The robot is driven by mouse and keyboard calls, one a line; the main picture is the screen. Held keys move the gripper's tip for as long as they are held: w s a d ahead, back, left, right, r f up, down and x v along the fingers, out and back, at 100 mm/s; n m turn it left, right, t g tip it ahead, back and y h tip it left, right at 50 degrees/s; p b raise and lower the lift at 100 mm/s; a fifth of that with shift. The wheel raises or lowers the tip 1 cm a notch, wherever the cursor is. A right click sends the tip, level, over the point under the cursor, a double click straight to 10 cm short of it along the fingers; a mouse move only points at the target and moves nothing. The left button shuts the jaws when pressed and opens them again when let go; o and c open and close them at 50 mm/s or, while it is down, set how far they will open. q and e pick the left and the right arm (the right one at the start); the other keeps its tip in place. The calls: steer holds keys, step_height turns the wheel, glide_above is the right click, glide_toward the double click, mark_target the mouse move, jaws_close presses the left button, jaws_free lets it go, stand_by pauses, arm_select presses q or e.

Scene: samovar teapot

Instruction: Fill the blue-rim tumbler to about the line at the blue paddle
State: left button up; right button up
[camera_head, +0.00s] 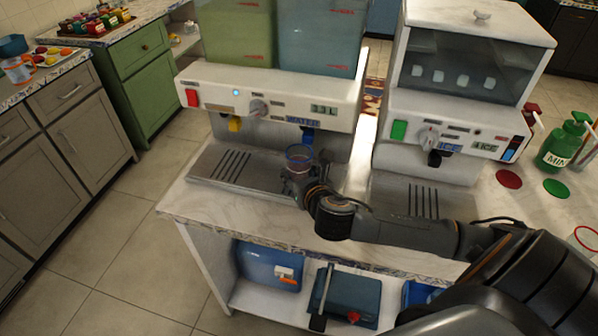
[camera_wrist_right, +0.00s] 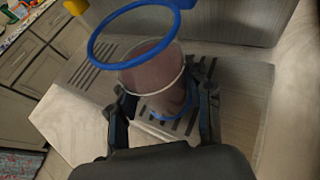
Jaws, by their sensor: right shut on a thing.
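The clear blue-rim tumbler (camera_head: 299,155) stands upright at the drip tray, below the blue paddle (camera_head: 308,136) of the left dispenser. My right gripper (camera_head: 298,176) is shut around its lower body. In the right wrist view the tumbler (camera_wrist_right: 150,88) sits between the fingers of the gripper (camera_wrist_right: 163,95). Its blue rim is clear, and a pale ring runs around the wall below it. The lower part looks pinkish; I cannot tell whether the ring is a mark or the liquid's surface. My left gripper is not in view.
The left dispenser (camera_head: 270,95) has a yellow paddle (camera_head: 235,124), a knob, a red switch and a display. An ice dispenser (camera_head: 450,135) stands to its right. The counter's front edge is close below the tray.

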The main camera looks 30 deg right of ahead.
stand_by(0.4)
steer(key=s+a+p, duration=0.2)
steer(key=s+a, duration=0.1)
steer(key=s+a+p, duration=0.2)
steer(key=s+a, duration=0.1)
steer(key=a, duration=0.1)
steer(key=shift+s+a+r, duration=0.1)
steer(key=shift+s+a, duration=0.2)
steer(key=shift+w, duration=0.1)
stand_by(0.5)
